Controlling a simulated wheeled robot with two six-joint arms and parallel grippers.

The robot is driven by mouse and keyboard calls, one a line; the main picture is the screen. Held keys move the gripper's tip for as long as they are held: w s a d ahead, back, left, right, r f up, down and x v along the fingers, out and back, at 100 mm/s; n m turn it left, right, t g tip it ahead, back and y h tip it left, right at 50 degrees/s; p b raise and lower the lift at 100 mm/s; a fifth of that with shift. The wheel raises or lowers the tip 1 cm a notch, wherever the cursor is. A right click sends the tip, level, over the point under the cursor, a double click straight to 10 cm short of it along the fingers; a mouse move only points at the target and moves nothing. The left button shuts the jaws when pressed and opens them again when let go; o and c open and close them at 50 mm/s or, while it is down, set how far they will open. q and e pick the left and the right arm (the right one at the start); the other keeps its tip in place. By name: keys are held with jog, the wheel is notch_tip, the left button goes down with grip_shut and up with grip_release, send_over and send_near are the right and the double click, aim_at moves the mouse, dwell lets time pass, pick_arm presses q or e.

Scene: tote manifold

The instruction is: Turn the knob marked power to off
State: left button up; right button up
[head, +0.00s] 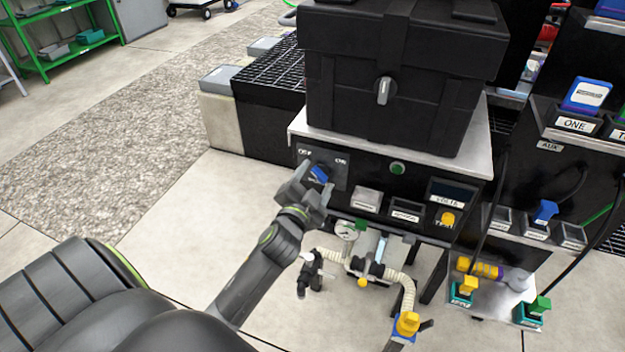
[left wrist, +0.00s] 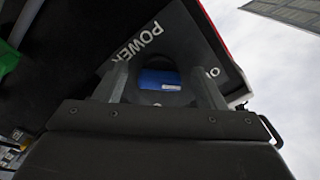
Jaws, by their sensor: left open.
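The power knob (head: 319,173) is a blue handle on a dark panel plate with OFF at its upper left and ON at its upper right in the head view. My left gripper (head: 308,184) is at the knob, its fingers partly covering it. In the left wrist view the blue knob (left wrist: 160,79) lies between the two open fingers of my left gripper (left wrist: 164,85), with the word POWER beside it. Gaps show between the fingers and the blue handle, so I see no grip on it. The knob's exact pointing direction is partly hidden. My right gripper is not in view.
A black case (head: 400,80) with a grey latch stands on top of the panel box. A green button (head: 397,168) and a yellow TEST button (head: 447,218) are on the same front. A gauge (head: 346,230) and hoses hang below. Open floor lies to the left.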

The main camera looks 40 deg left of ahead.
pick_arm(q)
jog(key=p+v, duration=0.1)
jog(key=v, duration=1.6)
jog(key=shift+s+p, duration=0.25)
jog(key=shift+p, duration=0.15)
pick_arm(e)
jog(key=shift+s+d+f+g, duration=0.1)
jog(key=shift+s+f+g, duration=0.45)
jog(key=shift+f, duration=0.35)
pick_arm(q)
jog(key=shift+a, duration=0.1)
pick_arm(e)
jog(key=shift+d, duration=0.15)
